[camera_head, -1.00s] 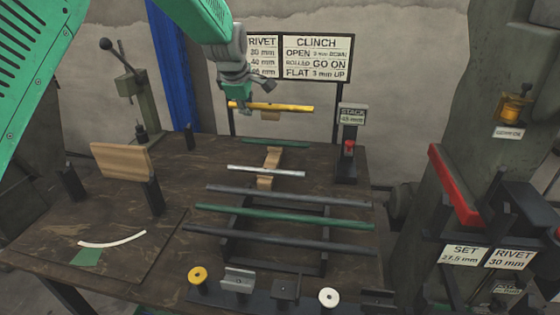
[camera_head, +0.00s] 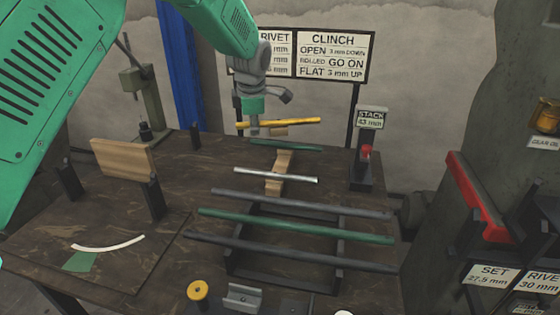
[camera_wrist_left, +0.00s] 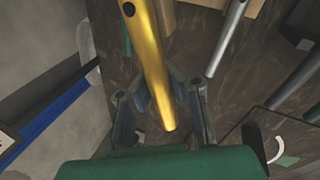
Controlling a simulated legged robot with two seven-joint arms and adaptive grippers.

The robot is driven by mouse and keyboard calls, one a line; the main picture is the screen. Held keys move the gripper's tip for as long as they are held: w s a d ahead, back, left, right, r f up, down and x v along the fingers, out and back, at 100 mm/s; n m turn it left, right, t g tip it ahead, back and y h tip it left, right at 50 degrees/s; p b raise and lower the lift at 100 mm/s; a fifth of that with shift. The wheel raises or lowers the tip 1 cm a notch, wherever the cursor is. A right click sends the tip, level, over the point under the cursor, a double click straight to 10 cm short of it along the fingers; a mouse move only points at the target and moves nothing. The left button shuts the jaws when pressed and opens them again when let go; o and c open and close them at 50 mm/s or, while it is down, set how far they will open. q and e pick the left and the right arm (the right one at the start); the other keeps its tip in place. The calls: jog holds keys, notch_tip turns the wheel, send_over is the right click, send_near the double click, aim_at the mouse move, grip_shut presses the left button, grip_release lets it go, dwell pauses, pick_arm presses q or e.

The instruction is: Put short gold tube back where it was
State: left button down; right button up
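The short gold tube (camera_head: 297,122) is near the back of the table, roughly level, its right end slightly higher in the head view. My left gripper (camera_head: 253,128) points down over its left part. In the left wrist view the fingers close in on both sides of the gold tube (camera_wrist_left: 152,62), so the gripper appears shut on it. A small wooden piece (camera_head: 279,132) shows just below the tube; I cannot tell if they touch. My right gripper is not in view.
A short green tube (camera_head: 292,146) and a silver tube (camera_head: 275,174) lie on a wooden support (camera_head: 282,160) in front. Longer dark and green tubes (camera_head: 295,226) lie on a black rack. The stack stand (camera_head: 365,150) is to the right; signs (camera_head: 331,56) stand behind.

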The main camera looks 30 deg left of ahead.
pick_arm(q)
jog(key=shift+f, duration=0.3)
jog(key=f, duration=0.2)
jog(key=d+f, duration=0.1)
jog(key=f, duration=0.1)
jog(key=f+b, duration=0.1)
jog(key=shift+d+f, duration=0.3)
jog(key=shift+f, duration=0.1)
jog(key=f, duration=0.3)
jog(key=shift+s+a+f, duration=0.15)
jog(key=shift+a, duration=0.25)
jog(key=shift+a+f, duration=0.15)
jog(key=shift+a, duration=0.15)
jog(key=shift+d, duration=0.15)
jog(key=c, duration=1.7)
grip_release()
jog(key=shift+d, duration=0.4)
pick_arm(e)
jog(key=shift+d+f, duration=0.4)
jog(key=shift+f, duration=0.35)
pick_arm(q)
jog(key=shift+a, duration=0.1)
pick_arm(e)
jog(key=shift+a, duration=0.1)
